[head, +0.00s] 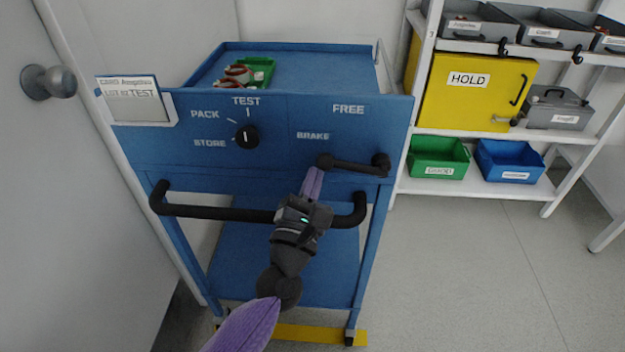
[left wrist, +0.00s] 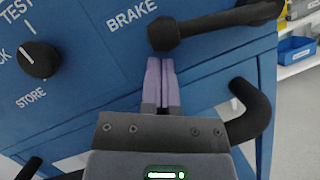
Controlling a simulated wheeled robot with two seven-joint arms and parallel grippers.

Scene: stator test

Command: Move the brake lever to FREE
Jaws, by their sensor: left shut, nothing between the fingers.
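The brake lever (head: 352,166) is a black bar on the right of the blue cart's front panel. It lies nearly level, with its round knob at the left near the BRAKE label (head: 313,135) and its pivot at the right. The FREE label (head: 348,109) is above it. My left gripper (head: 313,176) is shut and empty, its purple fingertips just below the knob. In the left wrist view the fingertips (left wrist: 161,62) are close under the knob (left wrist: 163,34); I cannot tell whether they touch. My right gripper is not in view.
A black selector dial (head: 246,136) points to TEST. A black handle bar (head: 235,213) crosses below the panel, behind my left gripper. A green tray (head: 258,70) with parts sits on the cart top. A shelf with bins and a yellow HOLD box (head: 478,90) stands right.

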